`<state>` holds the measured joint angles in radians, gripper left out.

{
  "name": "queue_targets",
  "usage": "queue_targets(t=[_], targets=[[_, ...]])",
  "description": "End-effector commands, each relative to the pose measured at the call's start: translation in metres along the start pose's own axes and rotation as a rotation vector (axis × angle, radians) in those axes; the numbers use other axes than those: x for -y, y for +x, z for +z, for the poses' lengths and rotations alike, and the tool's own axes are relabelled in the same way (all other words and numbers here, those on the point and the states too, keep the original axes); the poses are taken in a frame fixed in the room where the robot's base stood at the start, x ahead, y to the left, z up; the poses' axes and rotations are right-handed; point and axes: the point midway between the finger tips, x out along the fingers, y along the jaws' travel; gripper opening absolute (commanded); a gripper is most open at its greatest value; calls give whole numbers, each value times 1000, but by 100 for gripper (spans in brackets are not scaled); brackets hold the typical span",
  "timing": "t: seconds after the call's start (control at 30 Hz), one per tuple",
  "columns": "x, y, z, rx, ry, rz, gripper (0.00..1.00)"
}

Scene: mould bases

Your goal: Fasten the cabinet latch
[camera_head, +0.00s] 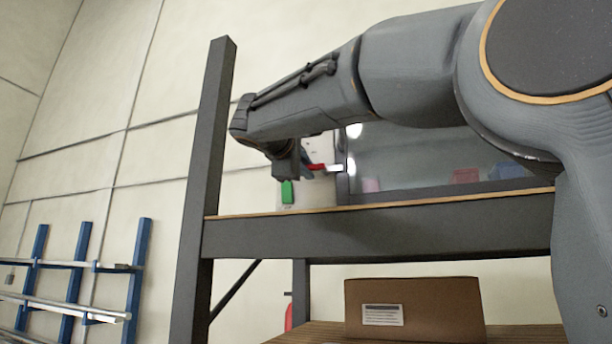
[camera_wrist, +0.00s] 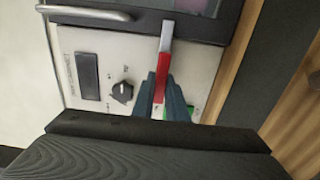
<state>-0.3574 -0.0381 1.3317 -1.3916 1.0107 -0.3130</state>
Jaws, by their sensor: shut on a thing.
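The cabinet latch is a lever with a red grip (camera_wrist: 161,78) and a silver end (camera_wrist: 167,38). In the wrist view its silver end lies across the edge of the dark door frame (camera_wrist: 195,27). My gripper (camera_wrist: 172,98) is shut on the red grip, and its fingers hide the lower part. In the head view the red grip (camera_head: 317,167) and silver end (camera_head: 335,168) lie roughly level beside my gripper (camera_head: 303,168). The cabinet's glass door (camera_head: 410,160) is partly hidden by my arm. I cannot tell whether the latch is fully seated.
The pale control panel (camera_wrist: 112,54) has a black knob (camera_wrist: 122,93), a dark display (camera_wrist: 87,75) and a green part (camera_wrist: 180,114). A metal handle (camera_wrist: 85,12) is nearby. The cabinet stands on a dark shelf frame (camera_head: 370,234); a cardboard box (camera_head: 440,310) sits below.

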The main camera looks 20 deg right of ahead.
Motion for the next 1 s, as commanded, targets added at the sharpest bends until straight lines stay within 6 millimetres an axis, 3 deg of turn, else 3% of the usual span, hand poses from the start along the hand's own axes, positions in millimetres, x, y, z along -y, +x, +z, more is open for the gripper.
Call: queue_targets(t=[0.2, 0.23, 0.33, 0.67, 1.0], targets=[[0, 0, 0, -1, 1, -1, 0], [0, 0, 0, -1, 1, -1, 18], [0, 0, 0, -1, 0, 0, 31], [0, -3, 0, -1, 0, 0, 31], [2, -52, -1, -4, 1, 1, 31]])
